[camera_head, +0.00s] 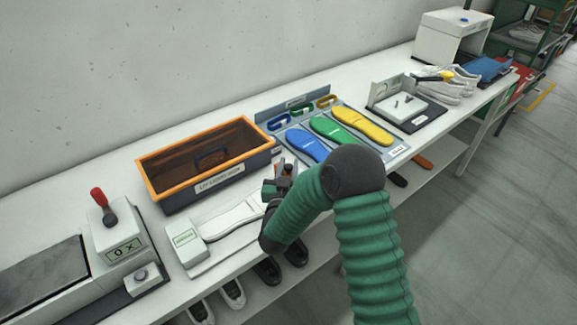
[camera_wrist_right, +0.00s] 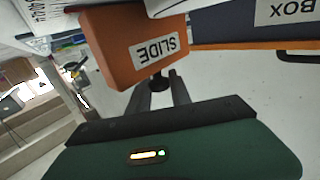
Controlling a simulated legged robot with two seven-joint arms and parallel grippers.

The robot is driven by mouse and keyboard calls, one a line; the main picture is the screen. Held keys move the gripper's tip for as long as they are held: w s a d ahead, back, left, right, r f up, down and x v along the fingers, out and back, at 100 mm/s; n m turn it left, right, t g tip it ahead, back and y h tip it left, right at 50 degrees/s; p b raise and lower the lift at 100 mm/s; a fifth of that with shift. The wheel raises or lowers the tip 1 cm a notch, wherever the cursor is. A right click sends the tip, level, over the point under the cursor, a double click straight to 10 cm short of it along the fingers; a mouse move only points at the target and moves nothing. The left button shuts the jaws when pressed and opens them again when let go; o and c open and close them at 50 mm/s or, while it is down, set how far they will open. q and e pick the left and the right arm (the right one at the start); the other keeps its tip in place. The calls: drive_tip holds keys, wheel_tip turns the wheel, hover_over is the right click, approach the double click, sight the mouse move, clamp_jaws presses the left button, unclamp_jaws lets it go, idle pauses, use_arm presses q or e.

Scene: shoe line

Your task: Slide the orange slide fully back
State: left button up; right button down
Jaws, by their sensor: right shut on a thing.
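The orange slide (camera_wrist_right: 150,50) is a block labelled SLIDE, with a dark knob (camera_wrist_right: 158,82) on its near face. In the head view a small part of the orange slide (camera_head: 287,169) shows beyond my right gripper, at the right end of a white board (camera_head: 235,216) with a foot-shaped outline. My right gripper (camera_head: 279,184) is shut on the knob. Its two fingers (camera_wrist_right: 160,92) reach up to the knob in the wrist view. My arm hides part of the slide and the board's right end in the head view. My left gripper is not in view.
An orange-rimmed bin (camera_head: 160,196) stands behind the board. Blue, green and yellow insoles (camera_head: 335,129) lie on a tray to the right. A red-levered machine (camera_head: 103,215) stands left.

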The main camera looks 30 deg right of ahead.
idle(0.8)
drive_tip(key=d, duration=0.6)
drive_tip(key=shift+w+d+b, duration=0.2)
drive_tip(key=shift+w+b, duration=0.05)
drive_tip(key=shift+b, duration=0.1)
drive_tip(key=shift+r, duration=0.15)
drive_tip(key=shift+a, duration=0.1)
drive_tip(key=c, duration=1.4)
unclamp_jaws()
drive_tip(key=shift+c, duration=0.2)
drive_tip(key=shift+o, duration=1)
drive_tip(key=shift+d, duration=0.2)
